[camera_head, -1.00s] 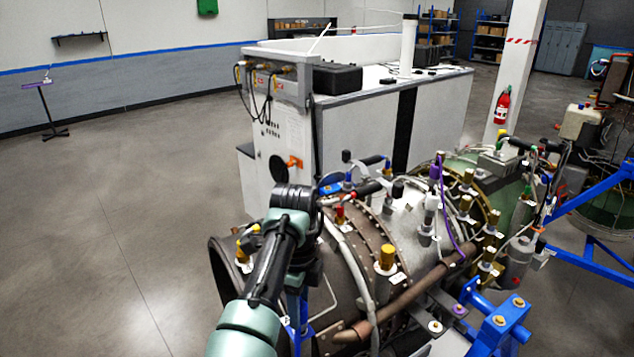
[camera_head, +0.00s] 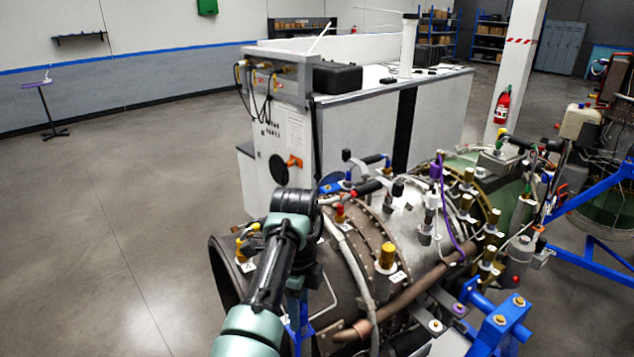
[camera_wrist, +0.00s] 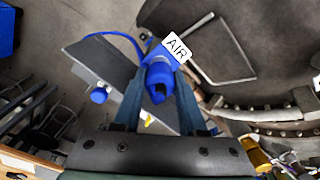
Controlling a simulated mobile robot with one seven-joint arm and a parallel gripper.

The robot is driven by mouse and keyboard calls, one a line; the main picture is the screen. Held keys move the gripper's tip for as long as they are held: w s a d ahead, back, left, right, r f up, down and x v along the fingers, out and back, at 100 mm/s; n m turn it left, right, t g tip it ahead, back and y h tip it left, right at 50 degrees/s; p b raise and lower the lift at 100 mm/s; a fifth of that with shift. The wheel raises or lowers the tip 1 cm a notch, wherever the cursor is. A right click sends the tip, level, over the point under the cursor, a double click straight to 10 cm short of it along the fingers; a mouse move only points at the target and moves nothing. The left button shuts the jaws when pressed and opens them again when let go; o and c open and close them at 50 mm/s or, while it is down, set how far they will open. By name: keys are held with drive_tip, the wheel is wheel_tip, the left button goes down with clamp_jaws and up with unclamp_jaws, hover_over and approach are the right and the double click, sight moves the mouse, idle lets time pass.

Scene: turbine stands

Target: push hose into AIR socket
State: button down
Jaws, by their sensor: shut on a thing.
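In the wrist view my gripper (camera_wrist: 158,84) is shut on a blue hose end (camera_wrist: 159,73), which sits between its two fingers. A dark opening or tip shows on the side of the hose end facing the camera. In the head view my gripper and the hose end are hidden behind my arm, over the left end of the turbine (camera_head: 345,265).
A grey bracket plate (camera_wrist: 108,68) with a blue knob (camera_wrist: 98,95) is left of the fingers. A thin blue line (camera_wrist: 115,36) arcs above it. Yellow-capped fittings (camera_head: 387,257) stand on the turbine near my arm. Open floor (camera_head: 110,220) lies to the left.

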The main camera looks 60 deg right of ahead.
drive_tip(key=shift+c, duration=1.1)
unclamp_jaws()
drive_tip(key=shift+r+p, duration=2.7)
drive_tip(key=shift+r, duration=0.85)
